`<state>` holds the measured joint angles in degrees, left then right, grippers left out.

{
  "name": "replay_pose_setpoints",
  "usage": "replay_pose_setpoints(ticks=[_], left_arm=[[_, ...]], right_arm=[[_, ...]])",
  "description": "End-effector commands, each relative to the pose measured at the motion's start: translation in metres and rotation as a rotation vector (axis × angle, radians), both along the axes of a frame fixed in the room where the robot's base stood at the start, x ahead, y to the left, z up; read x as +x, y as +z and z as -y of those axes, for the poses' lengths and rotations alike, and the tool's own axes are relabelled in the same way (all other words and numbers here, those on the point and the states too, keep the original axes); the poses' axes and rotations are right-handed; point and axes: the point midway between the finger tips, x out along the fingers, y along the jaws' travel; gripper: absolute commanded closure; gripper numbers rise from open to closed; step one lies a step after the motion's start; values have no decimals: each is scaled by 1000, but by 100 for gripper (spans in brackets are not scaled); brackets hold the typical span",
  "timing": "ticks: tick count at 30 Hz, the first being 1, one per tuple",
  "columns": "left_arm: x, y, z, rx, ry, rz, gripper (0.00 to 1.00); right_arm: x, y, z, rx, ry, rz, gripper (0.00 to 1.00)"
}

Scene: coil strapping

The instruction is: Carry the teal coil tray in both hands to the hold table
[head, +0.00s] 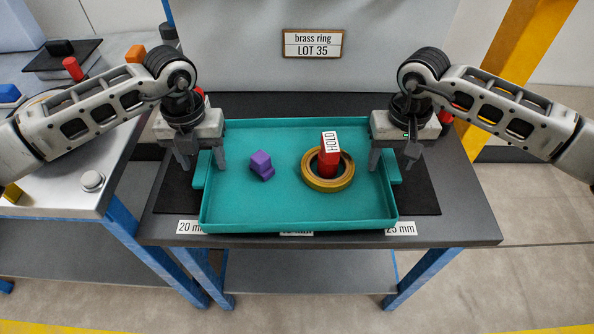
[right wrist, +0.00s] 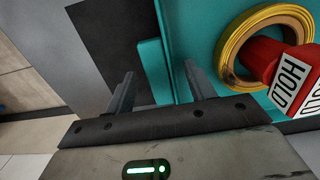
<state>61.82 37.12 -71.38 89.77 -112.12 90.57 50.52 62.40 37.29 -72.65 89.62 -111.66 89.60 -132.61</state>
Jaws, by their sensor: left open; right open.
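The teal coil tray (head: 250,203) lies flat on a dark mat on the table in front of me. It holds a brass ring coil (head: 315,184) around a red block with a HOLD label (head: 329,160), and a small purple piece (head: 261,166). My left gripper (head: 202,163) is open over the tray's left side handle. My right gripper (head: 394,161) is open over the right side handle. In the right wrist view my right fingers (right wrist: 158,78) stand either side of the teal handle (right wrist: 152,72); I cannot tell whether they touch it.
The table's front edge carries a 20 mm label (head: 190,227) and a 25 mm label (head: 400,229). A sign reading "brass ring LOT 35" (head: 312,44) hangs behind. A cluttered side table (head: 60,195) stands at left; a yellow post (head: 520,40) rises at right.

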Motion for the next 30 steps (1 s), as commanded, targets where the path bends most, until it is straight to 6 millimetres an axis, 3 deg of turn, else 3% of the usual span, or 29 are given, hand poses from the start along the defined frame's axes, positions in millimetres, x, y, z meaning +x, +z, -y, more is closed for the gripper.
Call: replay_pose_setpoints(ticks=[9,15,30], left_arm=[[0,-2,0,0,0,0,48],[0,-1,0,0,0,0,100],[1,7,0,-2,1,3,100]], right_arm=[[0,-1,0,0,0,0,48],[0,-1,0,0,0,0,100],[1,8,0,2,0,3,100]])
